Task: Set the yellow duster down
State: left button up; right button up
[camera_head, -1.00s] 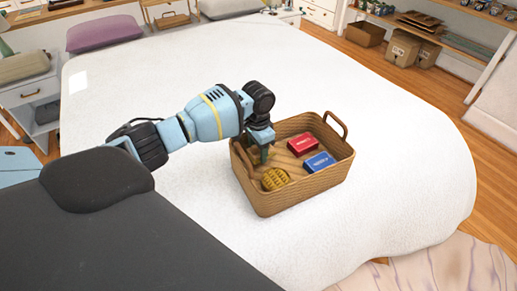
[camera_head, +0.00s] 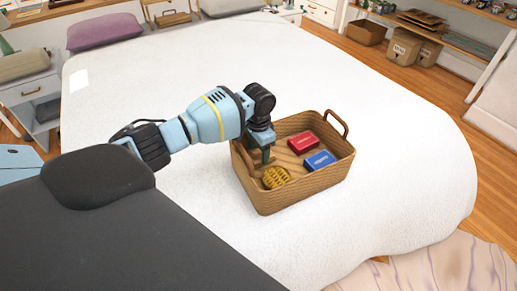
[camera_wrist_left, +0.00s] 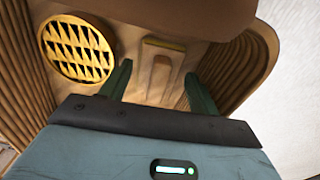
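My left gripper (camera_head: 264,158) points down into the near left part of a woven basket (camera_head: 295,193) on the bed. In the left wrist view its two green fingers (camera_wrist_left: 160,85) stand apart. Between and beyond them is a wooden, tan piece with a yellow strip (camera_wrist_left: 165,44), which looks like the yellow duster. It appears to lie on the basket floor, with a gap to each finger. In the head view the gripper hides it. My right gripper is not in view.
A round yellow slotted object (camera_head: 276,177) lies in the basket beside the gripper; it also shows in the left wrist view (camera_wrist_left: 77,48). A red box (camera_head: 303,142) and a blue box (camera_head: 319,161) lie farther right inside. The white bed (camera_head: 400,150) around the basket is clear.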

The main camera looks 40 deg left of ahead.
aim_at(258, 151)
pick_arm(q)
notch_tip(258, 151, up, 13)
jog(key=p, duration=0.1)
jog(key=shift+p, duration=0.3)
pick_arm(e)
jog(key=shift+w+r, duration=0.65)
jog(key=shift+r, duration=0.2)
pick_arm(q)
jog(key=shift+r, duration=0.1)
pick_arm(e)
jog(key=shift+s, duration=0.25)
